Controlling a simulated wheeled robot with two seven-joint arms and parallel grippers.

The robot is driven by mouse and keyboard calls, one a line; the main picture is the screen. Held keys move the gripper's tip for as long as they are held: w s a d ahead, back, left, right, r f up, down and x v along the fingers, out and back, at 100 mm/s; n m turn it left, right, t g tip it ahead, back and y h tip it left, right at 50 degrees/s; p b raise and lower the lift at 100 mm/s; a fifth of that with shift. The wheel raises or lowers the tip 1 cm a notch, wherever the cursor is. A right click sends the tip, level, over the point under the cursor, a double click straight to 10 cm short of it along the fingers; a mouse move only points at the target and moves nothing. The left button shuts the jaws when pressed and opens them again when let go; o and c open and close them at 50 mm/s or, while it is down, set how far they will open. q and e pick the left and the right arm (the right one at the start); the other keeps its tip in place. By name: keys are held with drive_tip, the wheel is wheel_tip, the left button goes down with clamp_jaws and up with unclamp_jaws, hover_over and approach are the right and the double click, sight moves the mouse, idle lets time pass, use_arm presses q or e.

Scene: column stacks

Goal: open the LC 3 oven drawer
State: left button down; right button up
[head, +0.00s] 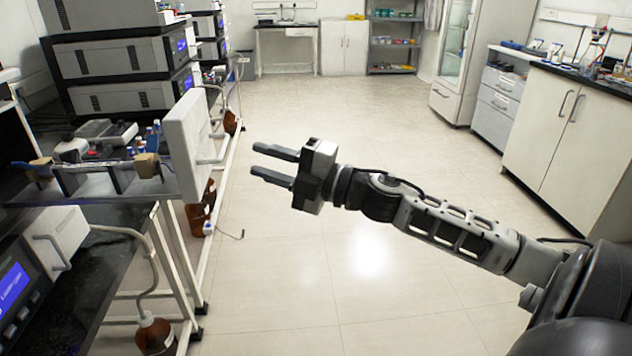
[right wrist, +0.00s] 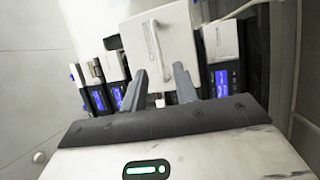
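A white drawer front (head: 186,140) with a bar handle (head: 218,148) stands out from the instrument stacks on the left. Behind it an open tray with a metal column (head: 90,180) and tan end fittings shows, so this drawer is pulled out. My right gripper (head: 273,164) is open and empty, to the right of the handle and apart from it. In the right wrist view the white front (right wrist: 178,40) and its handle (right wrist: 154,52) lie ahead of my spread fingers (right wrist: 160,88). I cannot read an LC number on it. My left gripper is not in view.
Stacked instruments (head: 130,60) stand on the left bench. A lower unit with a white handled front (head: 58,238) is near left. Brown bottles (head: 155,336) stand below. White cabinets (head: 568,140) line the right; the tiled floor between is clear.

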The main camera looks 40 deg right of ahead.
drive_tip(key=v, duration=0.8)
drive_tip(key=shift+s+d, duration=0.2)
drive_tip(key=shift+s, duration=0.15)
drive_tip(key=s+a+f+m+h, duration=0.1)
drive_tip(key=a+f+m+h, duration=0.15)
drive_tip(key=f+m, duration=0.3)
drive_tip(key=s+a+f+m+g+h+p, duration=0.1)
drive_tip(key=s+f+m+h, duration=0.15)
drive_tip(key=f+m, duration=0.35)
drive_tip(key=s+a+f+m+h, duration=0.1)
drive_tip(key=f+m+h, duration=0.25)
drive_tip(key=f, duration=0.35)
drive_tip(key=s+a+f+m+g, duration=0.2)
drive_tip(key=s+a+f+m, duration=0.1)
drive_tip(key=a, duration=0.5)
drive_tip(key=s+a+f+m+g+y, duration=0.1)
drive_tip(key=s+a+f+m+g, duration=0.2)
drive_tip(key=a+f, duration=0.2)
drive_tip(key=a, duration=0.2)
drive_tip(key=shift+s+a+f+p, duration=0.3)
drive_tip(key=shift+s+a+p, duration=0.05)
drive_tip(key=shift+s+a, duration=0.05)
drive_tip(key=shift+y, duration=0.25)
drive_tip(key=shift+w+a, duration=0.1)
